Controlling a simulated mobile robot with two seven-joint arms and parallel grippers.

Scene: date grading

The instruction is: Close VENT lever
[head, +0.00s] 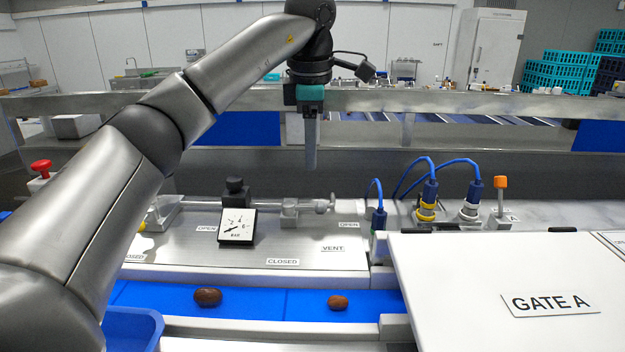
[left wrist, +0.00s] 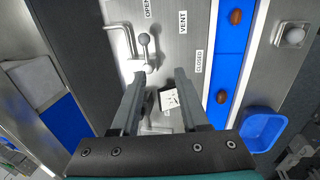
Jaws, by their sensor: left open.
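The VENT lever (head: 322,206) is a metal handle with a grey ball knob on a small valve block (head: 290,211). It points right, towards the right-hand OPEN label (head: 348,225); the VENT label (head: 333,249) and CLOSED label (head: 283,261) lie nearer me. In the left wrist view the lever's knob (left wrist: 144,39) is beyond the fingertips, pointing up beside the OPEN label (left wrist: 148,8). My left gripper (head: 311,166) hangs pointing down above the lever, apart from it. Its fingers (left wrist: 157,73) are open and empty. My right gripper is out of view.
Blue-cabled connectors (head: 427,203) and an orange-tipped lever (head: 500,190) are to the right. In front runs a blue belt (head: 265,303) with two dates, beside a white GATE A cover (head: 470,270). A metal rail (head: 440,103) crosses behind.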

